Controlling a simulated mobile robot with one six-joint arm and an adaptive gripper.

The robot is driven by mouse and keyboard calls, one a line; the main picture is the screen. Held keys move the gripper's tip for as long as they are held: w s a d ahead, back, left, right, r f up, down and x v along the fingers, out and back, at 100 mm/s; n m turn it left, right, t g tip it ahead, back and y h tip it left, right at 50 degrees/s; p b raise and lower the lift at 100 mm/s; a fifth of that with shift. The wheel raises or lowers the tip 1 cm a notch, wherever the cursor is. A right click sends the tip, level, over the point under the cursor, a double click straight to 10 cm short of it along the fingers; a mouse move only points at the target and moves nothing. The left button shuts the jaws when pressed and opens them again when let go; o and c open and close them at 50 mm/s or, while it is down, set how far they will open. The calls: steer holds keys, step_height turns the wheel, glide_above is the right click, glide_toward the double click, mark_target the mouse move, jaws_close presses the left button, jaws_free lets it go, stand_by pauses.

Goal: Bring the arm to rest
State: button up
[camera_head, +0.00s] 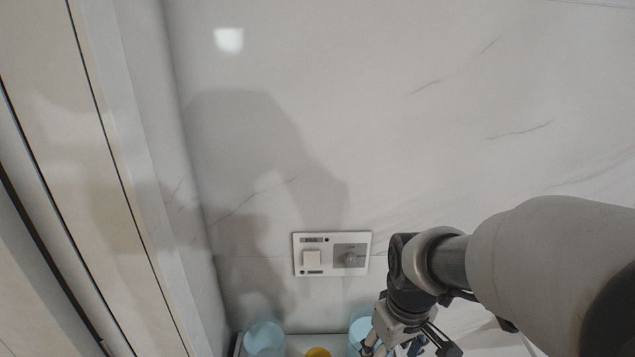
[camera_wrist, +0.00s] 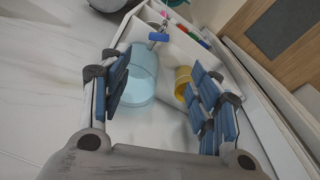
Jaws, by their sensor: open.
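My gripper (camera_head: 404,350) hangs at the bottom edge of the head view, at the end of my arm, which comes in from the right. Its tips are partly cut off there. In the wrist view my gripper (camera_wrist: 162,92) shows its blue-padded fingers spread wide apart, with nothing held between them. A translucent light-blue vessel (camera_wrist: 141,78) shows between the fingers, nearer the left one. I cannot tell how far below the fingers it is.
A wall panel (camera_head: 332,254) with a square button and a knob is left of my arm. Blue vessels stand at the bottom left (camera_head: 264,338) and beside my gripper (camera_head: 359,330). A yellow cup (camera_head: 318,352) sits between them.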

steer(key=s+r+m+t, duration=0.3)
steer(key=s+r+m, duration=0.1)
steer(key=s+r, duration=0.6)
steer(key=s, duration=0.3)
steer(key=shift+s+r+t, duration=0.15)
steer(key=shift+r+t, duration=0.15)
steer(key=shift+r, duration=0.1)
